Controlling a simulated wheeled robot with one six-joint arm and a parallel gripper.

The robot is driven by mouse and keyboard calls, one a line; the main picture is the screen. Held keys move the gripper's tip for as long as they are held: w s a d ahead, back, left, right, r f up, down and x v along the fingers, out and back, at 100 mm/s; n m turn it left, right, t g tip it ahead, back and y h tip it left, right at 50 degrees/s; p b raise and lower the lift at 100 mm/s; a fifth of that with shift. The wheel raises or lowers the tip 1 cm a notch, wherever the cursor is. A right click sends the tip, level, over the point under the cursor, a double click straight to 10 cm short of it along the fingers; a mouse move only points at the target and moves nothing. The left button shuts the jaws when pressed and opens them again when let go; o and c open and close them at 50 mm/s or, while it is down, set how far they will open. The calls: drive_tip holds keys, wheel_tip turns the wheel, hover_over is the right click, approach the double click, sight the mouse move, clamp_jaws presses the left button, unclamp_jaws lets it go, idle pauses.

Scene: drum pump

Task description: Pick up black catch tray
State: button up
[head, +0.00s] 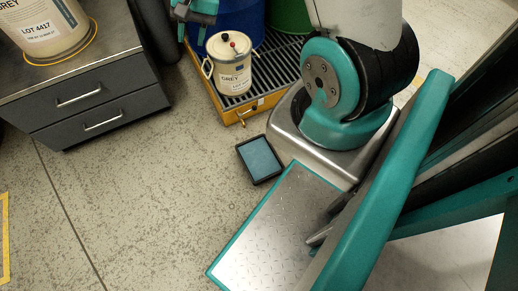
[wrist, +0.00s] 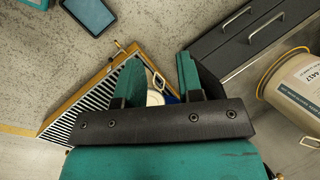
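The black catch tray (head: 244,150) lies flat on the floor near the middle of the head view, with a blue-grey inside. It stands just in front of my base. In the wrist view the tray (wrist: 112,27) shows at the top left, partly cut off by the frame edge. My gripper (wrist: 158,62) has its two teal fingers apart with nothing held between them. In the head view only part of the gripper (head: 194,14) shows at the top edge, well apart from the tray, above the grated platform.
A grey drawer cabinet (head: 100,97) with a large labelled container (head: 47,30) stands left. The floor left of the tray is clear.

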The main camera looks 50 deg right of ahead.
drive_tip(key=s+d+f+m+b, duration=0.2)
drive_tip(key=d+f+m+b, duration=0.3)
drive_tip(key=f, duration=1)
drive_tip(key=s+d+f+m+t+b, duration=0.1)
drive_tip(key=s+d+f+m+b, duration=0.45)
drive_tip(key=f, duration=0.95)
drive_tip(key=d+f+m+b, duration=0.3)
drive_tip(key=d+f+b, duration=0.45)
drive_tip(key=f, duration=0.75)
drive_tip(key=b+x, duration=0.2)
drive_tip(key=x, duration=0.2)
drive_tip(key=b+x, duration=0.2)
drive_tip(key=x, duration=0.2)
drive_tip(key=d+b+x, duration=0.1)
drive_tip(key=b+x, duration=0.1)
drive_tip(key=x, duration=0.2)
drive_tip(key=shift+s+f+b, duration=0.2)
drive_tip(key=shift+f+b, duration=0.2)
drive_tip(key=shift+f, duration=0.05)
drive_tip(key=b+x, duration=0.5)
drive_tip(key=x, duration=0.1)
drive_tip(key=shift+s, duration=0.1)
drive_tip(key=shift+r, duration=0.15)
clamp_jaws()
